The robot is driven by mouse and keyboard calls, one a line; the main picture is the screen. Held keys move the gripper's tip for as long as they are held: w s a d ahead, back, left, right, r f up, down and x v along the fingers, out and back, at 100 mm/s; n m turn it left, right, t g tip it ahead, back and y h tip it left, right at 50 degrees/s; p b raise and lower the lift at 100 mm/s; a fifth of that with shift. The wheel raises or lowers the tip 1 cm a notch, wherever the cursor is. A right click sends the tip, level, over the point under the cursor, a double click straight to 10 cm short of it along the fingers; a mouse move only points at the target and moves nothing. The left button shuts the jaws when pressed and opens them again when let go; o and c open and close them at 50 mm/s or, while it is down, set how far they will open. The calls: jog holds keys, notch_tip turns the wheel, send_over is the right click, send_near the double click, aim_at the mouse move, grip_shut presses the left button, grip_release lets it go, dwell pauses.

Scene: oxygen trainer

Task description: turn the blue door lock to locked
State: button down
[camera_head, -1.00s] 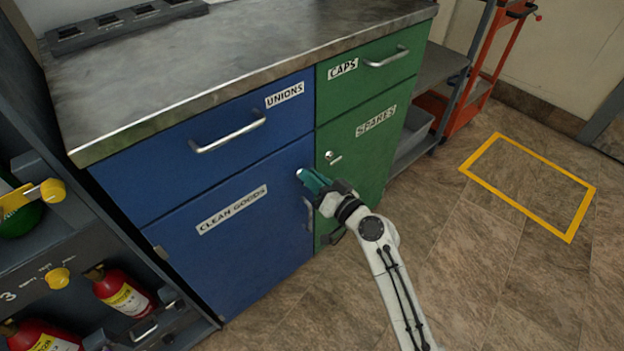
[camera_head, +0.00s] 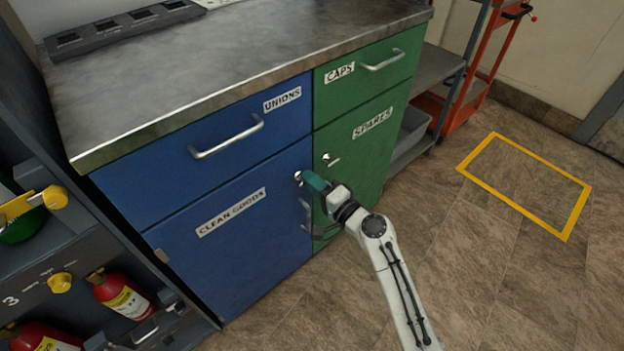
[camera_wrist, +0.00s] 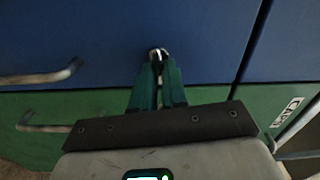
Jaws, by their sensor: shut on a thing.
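The blue door (camera_head: 235,235) labelled CLEAN GOODS is closed flush with the cabinet. Its lock (camera_head: 298,177) is a small round silver piece near the door's upper right corner, partly hidden by my fingers. In the wrist view the lock (camera_wrist: 158,52) shows as a bright piece at the fingertips. My gripper (camera_head: 307,180) has teal fingers and reaches in from the right. In the wrist view my gripper (camera_wrist: 158,66) has its tips close together on the lock's turning piece. I cannot tell the exact angle of that piece.
The blue door's handle (camera_head: 306,216) is just below my fingers. The green SPARES door (camera_head: 355,160) with its own silver lock (camera_head: 331,159) is close on the right. Red cylinders (camera_head: 122,298) stand at lower left. The floor at right is clear.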

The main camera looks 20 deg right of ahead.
jog(key=shift+m, duration=0.7)
jog(key=shift+f, duration=0.1)
jog(key=c, duration=1.2)
grip_release()
jog(key=shift+o, duration=0.2)
jog(key=v, duration=1)
jog(key=shift+s+d+p, duration=0.15)
jog(key=shift+s+p, duration=0.25)
